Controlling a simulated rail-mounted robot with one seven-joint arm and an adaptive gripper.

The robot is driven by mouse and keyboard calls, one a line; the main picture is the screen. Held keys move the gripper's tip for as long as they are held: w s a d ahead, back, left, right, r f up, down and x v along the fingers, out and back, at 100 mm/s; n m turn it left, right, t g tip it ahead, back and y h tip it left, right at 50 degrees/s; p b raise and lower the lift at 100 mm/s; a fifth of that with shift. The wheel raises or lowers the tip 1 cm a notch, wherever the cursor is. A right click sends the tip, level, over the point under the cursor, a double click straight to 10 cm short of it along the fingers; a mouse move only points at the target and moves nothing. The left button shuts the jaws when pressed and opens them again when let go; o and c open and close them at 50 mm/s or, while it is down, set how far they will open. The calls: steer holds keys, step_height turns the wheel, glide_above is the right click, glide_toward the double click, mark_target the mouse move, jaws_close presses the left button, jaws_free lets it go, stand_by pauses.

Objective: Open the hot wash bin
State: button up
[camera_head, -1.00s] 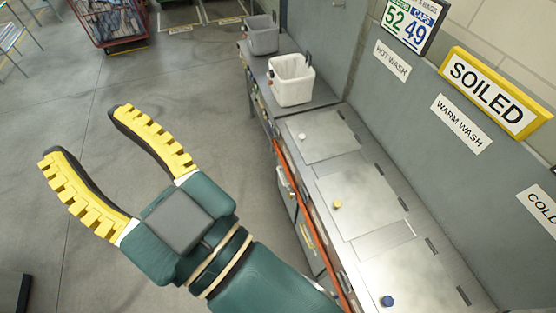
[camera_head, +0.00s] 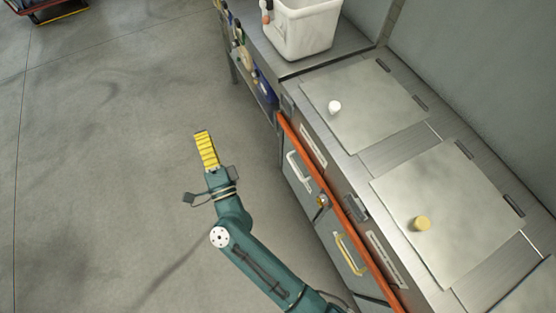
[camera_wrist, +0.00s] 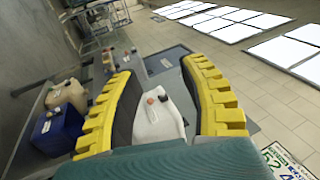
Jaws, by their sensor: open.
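Several flat metal lids are set in the counter. The nearest to the white tub has a white knob (camera_head: 334,106); its lid (camera_head: 375,100) lies closed. In the earlier head view the HOT WASH sign hangs on the wall nearest this lid. Below it, the front door (camera_head: 292,150) has a white handle (camera_head: 299,172) and looks shut. A second lid (camera_head: 450,200) has a yellow knob (camera_head: 422,223). My gripper (camera_head: 205,150) is seen edge-on over the floor, left of the counter and apart from it. In the wrist view my gripper (camera_wrist: 165,85) is open, with nothing held between its yellow fingers.
An orange rail (camera_head: 340,215) runs along the counter's front edge. A white tub (camera_head: 303,28) stands on the counter beyond the lids. A yellow handle (camera_head: 350,254) is on the neighbouring door. A blue container (camera_wrist: 57,130) shows in the wrist view.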

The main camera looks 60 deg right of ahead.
steer(key=s+d+f+m+g+h+b, duration=0.1)
steer(key=s+d+f+m+g+b, duration=0.15)
steer(key=f, duration=0.55)
steer(key=s+d+f+m+g+h+b, duration=0.1)
steer(key=s+f+m+g+b, duration=0.15)
steer(key=f, duration=0.55)
steer(key=s+d+f+m+g+h+b, duration=0.1)
steer(key=s+d+f+g, duration=0.15)
steer(key=f, duration=0.55)
steer(key=m+g+b, duration=0.4)
steer(key=g+b, duration=0.1)
steer(key=g, duration=0.1)
glide_toward(294, 167)
steer(key=b+x, duration=0.2)
steer(key=x, duration=0.1)
steer(key=b+x, duration=0.2)
steer(key=x, duration=0.1)
steer(key=f+b+x, duration=0.1)
steer(key=b+x, duration=0.1)
steer(key=x, duration=0.1)
steer(key=shift+d+b, duration=0.3)
steer(key=shift+b, duration=0.05)
steer(key=shift+w+d, duration=0.15)
steer(key=shift+d, duration=0.25)
steer(key=shift+r, duration=0.1)
steer(key=shift+c, duration=0.4)
steer(key=shift+a, duration=0.1)
jaws_close()
